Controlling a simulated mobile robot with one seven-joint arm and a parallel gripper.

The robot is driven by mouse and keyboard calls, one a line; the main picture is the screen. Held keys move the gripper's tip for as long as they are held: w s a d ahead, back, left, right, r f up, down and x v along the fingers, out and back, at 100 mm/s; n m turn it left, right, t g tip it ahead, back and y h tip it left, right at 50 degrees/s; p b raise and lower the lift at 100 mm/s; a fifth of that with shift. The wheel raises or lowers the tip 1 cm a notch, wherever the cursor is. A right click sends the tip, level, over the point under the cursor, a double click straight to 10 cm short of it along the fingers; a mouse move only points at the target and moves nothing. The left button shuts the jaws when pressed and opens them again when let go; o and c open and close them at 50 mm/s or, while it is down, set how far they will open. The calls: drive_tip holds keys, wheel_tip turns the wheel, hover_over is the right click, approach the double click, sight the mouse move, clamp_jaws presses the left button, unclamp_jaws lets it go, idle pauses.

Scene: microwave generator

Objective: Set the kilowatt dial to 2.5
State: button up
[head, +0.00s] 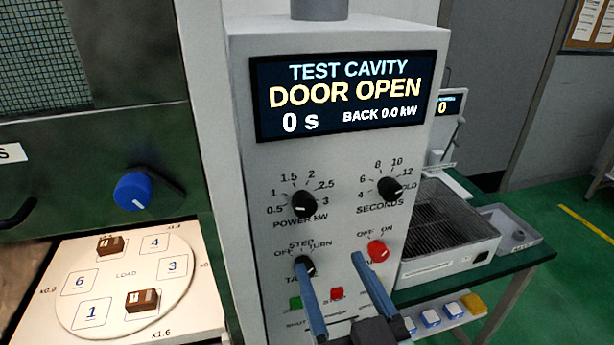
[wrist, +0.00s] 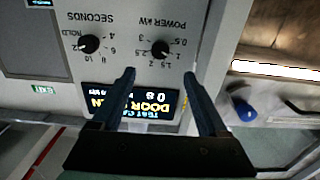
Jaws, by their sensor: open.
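The kilowatt dial (head: 304,204) is a round black knob marked POWER kW on the grey front panel, with marks from 0.5 to 3 around it. It also shows upside down in the wrist view (wrist: 160,48). Its pointer is too small to read surely. My gripper (head: 330,258) is open and empty, its two blue fingers pointing at the panel. In the head view its tips appear below the dial. In the wrist view the gripper (wrist: 158,71) has the dial just beyond its tips, roughly centred between them and not gripped.
The display (head: 345,97) reads DOOR OPEN, 0 s and BACK 0.0 kW. The seconds dial (head: 390,188) is right of the kilowatt dial. A red OFF/ON knob (head: 377,251) and a black STEP/TURN knob (head: 305,266) sit lower. A load turntable (head: 125,305) is at left.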

sight(306, 210)
drive_tip(key=p+x, duration=0.4)
drive_tip(key=x, duration=0.9)
drive_tip(key=shift+p, duration=0.4)
drive_tip(key=shift+s, duration=0.1)
clamp_jaws()
